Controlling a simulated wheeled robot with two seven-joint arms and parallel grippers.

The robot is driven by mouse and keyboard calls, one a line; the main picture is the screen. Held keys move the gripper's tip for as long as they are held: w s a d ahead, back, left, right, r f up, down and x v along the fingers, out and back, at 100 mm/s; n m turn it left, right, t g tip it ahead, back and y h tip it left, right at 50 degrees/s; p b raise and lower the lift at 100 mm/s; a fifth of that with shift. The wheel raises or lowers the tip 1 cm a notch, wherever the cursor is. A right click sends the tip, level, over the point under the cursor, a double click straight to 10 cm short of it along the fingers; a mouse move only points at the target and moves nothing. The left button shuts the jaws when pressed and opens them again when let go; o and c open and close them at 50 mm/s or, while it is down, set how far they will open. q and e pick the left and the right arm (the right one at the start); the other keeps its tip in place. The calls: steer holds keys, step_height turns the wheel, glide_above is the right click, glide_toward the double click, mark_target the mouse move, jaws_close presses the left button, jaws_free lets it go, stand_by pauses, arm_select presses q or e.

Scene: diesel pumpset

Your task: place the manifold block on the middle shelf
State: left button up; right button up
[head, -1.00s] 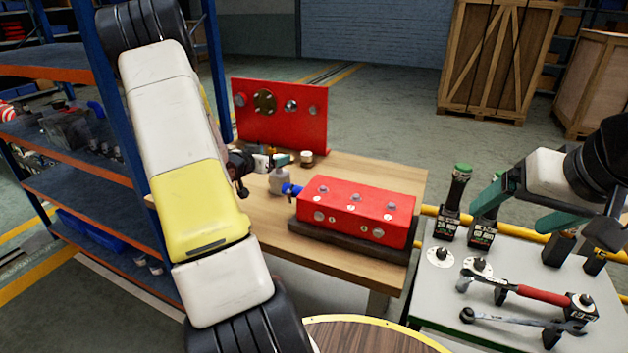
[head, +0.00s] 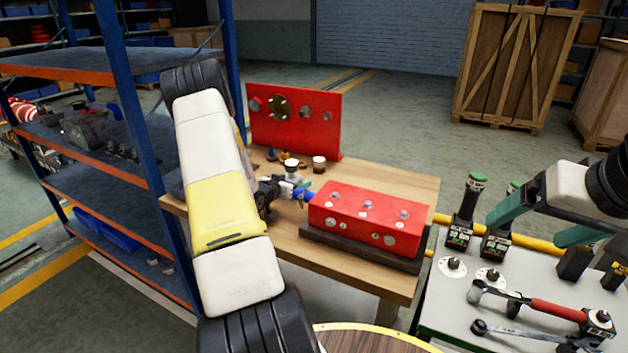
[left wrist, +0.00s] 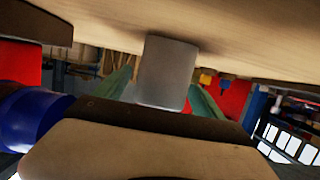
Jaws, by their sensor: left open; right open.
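A grey, smooth-sided piece (left wrist: 166,72) stands on the wooden bench between the fingers of my left gripper in the left wrist view; I cannot tell for sure that it is the manifold block. My left gripper (head: 300,188) is open at the bench, left of the red block, its fingers on either side of that piece. In the head view the gripper and arm largely hide this spot. The middle shelf (head: 75,150) of the blue rack at left holds several dark parts. My right gripper (head: 526,230) is open and empty above the grey table.
A red block (head: 365,220) with studs and a blue fitting (head: 303,195) lies close right of my left gripper. A red upright panel (head: 315,125) and small jars (head: 319,163) stand behind. Tools (head: 550,307) lie on the grey table. A blue rack post (head: 130,120) stands left of my arm.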

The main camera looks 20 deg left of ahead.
arm_select(q)
steer(key=shift+x, duration=1.15)
steer(key=shift+r, duration=0.1)
jaws_close()
